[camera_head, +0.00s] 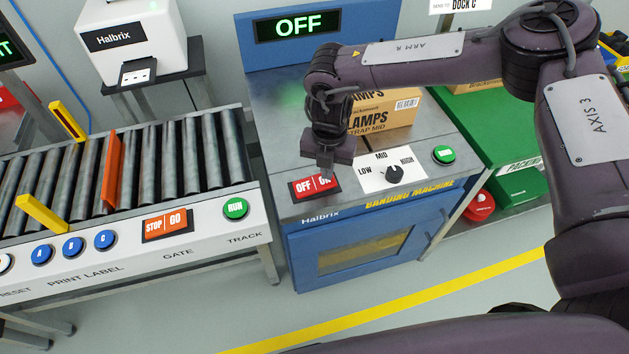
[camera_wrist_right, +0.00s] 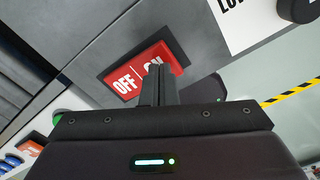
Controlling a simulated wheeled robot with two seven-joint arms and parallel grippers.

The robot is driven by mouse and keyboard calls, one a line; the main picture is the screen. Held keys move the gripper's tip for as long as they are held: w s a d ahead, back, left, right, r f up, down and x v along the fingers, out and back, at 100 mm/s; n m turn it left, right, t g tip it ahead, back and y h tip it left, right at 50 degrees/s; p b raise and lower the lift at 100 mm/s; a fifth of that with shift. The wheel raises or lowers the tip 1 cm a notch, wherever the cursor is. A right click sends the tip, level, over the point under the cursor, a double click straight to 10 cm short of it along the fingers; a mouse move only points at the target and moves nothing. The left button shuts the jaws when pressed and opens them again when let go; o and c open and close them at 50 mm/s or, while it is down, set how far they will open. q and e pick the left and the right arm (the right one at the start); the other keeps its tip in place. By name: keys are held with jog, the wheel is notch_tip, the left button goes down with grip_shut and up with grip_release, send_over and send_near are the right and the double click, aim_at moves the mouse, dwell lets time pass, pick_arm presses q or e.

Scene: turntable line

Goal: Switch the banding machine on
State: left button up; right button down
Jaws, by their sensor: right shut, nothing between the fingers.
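The banding machine (camera_head: 290,207) is a blue cabinet with a grey top. Its display (camera_head: 297,27) reads OFF in green. A red OFF/ON switch (camera_head: 303,189) sits at the front left of its top; it also shows in the right wrist view (camera_wrist_right: 127,80). My right gripper (camera_head: 325,172) is shut and empty, with its fingertips over the ON half, hiding part of that label. In the right wrist view the closed fingers (camera_wrist_right: 158,82) overlap the ON end; I cannot tell if they touch it. My left gripper is not in view.
A LOW/MID/HIGH dial (camera_head: 394,174) and a green button (camera_head: 444,154) lie right of the switch. A carton (camera_head: 385,117) stands behind my gripper on the machine. A roller conveyor (camera_head: 190,160) with buttons is at the left.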

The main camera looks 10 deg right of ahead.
jog(key=shift+f+b, duration=0.35)
jog(key=shift+f, duration=0.25)
dwell(0.3)
notch_tip(320, 180, up, 7)
jog(key=p, duration=0.6)
dwell(0.5)
